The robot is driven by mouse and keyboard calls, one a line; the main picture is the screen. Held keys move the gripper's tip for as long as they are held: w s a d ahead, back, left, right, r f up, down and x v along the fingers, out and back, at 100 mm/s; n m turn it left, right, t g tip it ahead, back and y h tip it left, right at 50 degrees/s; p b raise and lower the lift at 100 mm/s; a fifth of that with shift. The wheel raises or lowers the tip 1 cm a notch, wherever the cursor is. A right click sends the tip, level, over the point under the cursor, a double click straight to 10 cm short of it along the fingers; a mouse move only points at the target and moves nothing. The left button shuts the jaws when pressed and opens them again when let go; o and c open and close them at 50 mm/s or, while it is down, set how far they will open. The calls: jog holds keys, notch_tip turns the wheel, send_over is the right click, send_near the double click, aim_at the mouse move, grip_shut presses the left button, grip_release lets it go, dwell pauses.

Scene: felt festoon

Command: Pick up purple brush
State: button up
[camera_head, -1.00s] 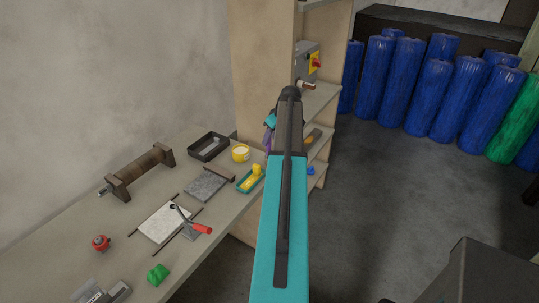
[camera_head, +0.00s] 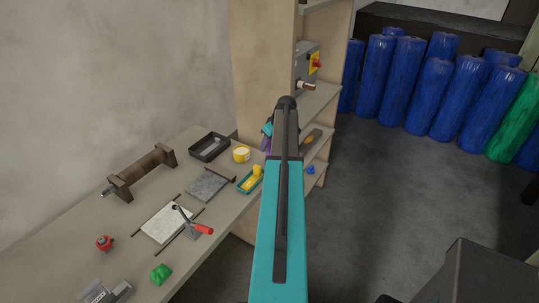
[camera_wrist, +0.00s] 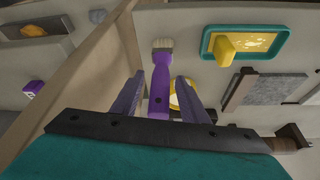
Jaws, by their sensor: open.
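The purple brush (camera_wrist: 160,85) shows in the wrist view with its pale bristles at the top and its handle running down towards my gripper. My gripper (camera_wrist: 158,88) is open, with one finger on each side of the handle. A gap shows between the brush and each finger. The handle's lower end meets the dark gripper bar in the picture; I cannot tell whether they touch. In the head view my arm covers most of this spot, and only a small purple patch shows beside it.
A yellow tub (camera_head: 241,154), a teal tray with a yellow object (camera_head: 250,180), a grey slab (camera_head: 208,185) and a black tray (camera_head: 209,147) stand on the bench near my gripper. A wooden shelf unit (camera_head: 264,70) rises close by.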

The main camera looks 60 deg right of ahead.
jog(key=shift+p+x, duration=0.45)
jog(key=shift+x, duration=0.85)
grip_shut()
